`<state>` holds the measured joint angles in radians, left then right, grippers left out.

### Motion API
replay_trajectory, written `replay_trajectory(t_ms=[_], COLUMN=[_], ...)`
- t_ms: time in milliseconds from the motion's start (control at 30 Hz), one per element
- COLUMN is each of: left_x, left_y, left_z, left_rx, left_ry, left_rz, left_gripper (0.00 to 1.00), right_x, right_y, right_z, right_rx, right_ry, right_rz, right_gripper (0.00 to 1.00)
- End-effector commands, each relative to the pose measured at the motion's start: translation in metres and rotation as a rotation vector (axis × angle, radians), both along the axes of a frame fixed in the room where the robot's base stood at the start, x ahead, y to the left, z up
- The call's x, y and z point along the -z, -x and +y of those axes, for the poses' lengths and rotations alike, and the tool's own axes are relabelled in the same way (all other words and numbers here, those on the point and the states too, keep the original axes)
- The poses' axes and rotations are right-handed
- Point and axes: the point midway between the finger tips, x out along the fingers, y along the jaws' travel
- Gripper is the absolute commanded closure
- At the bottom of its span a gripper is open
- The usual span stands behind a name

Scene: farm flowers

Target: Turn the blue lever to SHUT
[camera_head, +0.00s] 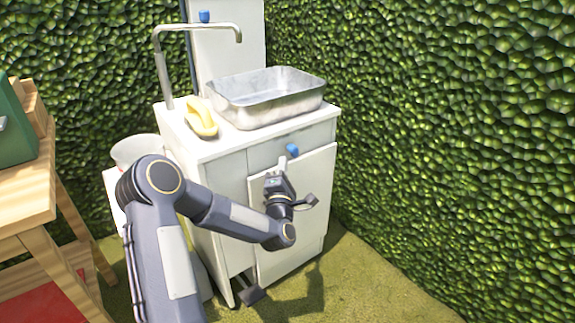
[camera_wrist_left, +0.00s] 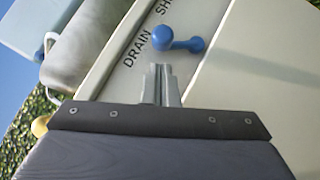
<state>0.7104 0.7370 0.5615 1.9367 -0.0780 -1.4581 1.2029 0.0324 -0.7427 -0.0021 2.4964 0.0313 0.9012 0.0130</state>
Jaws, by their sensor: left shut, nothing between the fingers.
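The blue lever (camera_head: 292,150) sits on the upper front of the white sink cabinet. In the left wrist view the lever (camera_wrist_left: 182,42) has a round hub and a short arm with a ball end pointing right. The DRAIN label (camera_wrist_left: 137,52) and a cut-off label starting "SH" (camera_wrist_left: 165,6) are printed beside it. The lever's arm points at neither label. My left gripper (camera_head: 281,169) is shut and empty, just below the lever in the head view. In the left wrist view its fingertips (camera_wrist_left: 161,70) are close to the hub; I cannot tell whether they touch.
A metal basin (camera_head: 265,112) and a yellow object (camera_head: 200,117) are on the cabinet top, beside a tall faucet (camera_head: 162,70). A wooden table (camera_head: 30,195) stands at left. A green hedge (camera_head: 430,130) closes in the right.

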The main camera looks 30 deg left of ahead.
Motion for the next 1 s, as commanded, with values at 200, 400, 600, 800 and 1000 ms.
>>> replay_trajectory(t_ms=[200, 400, 600, 800, 1000], left_x=[-0.006, -0.007, -0.008, -0.012, -0.013], left_y=[-0.014, -0.015, -0.015, -0.016, -0.016], left_z=[-0.005, -0.005, -0.005, -0.006, -0.006], left_rx=[-0.001, -0.001, -0.001, -0.001, -0.001], left_ry=[0.000, 0.000, -0.002, -0.017, -0.027], left_rz=[0.001, 0.001, 0.002, 0.035, 0.064], left_gripper=[1.00, 1.00, 1.00, 1.00, 1.00], right_x=[0.003, 0.003, 0.003, -0.004, -0.006], right_y=[0.000, 0.000, 0.000, 0.000, 0.000], right_z=[0.000, 0.000, 0.000, 0.000, 0.000], right_rx=[0.000, 0.000, 0.000, 0.000, 0.000], right_ry=[0.000, 0.000, 0.000, 0.000, 0.000], right_rz=[0.000, 0.000, 0.000, 0.000, 0.000], right_gripper=[1.00, 1.00, 1.00, 1.00, 1.00])
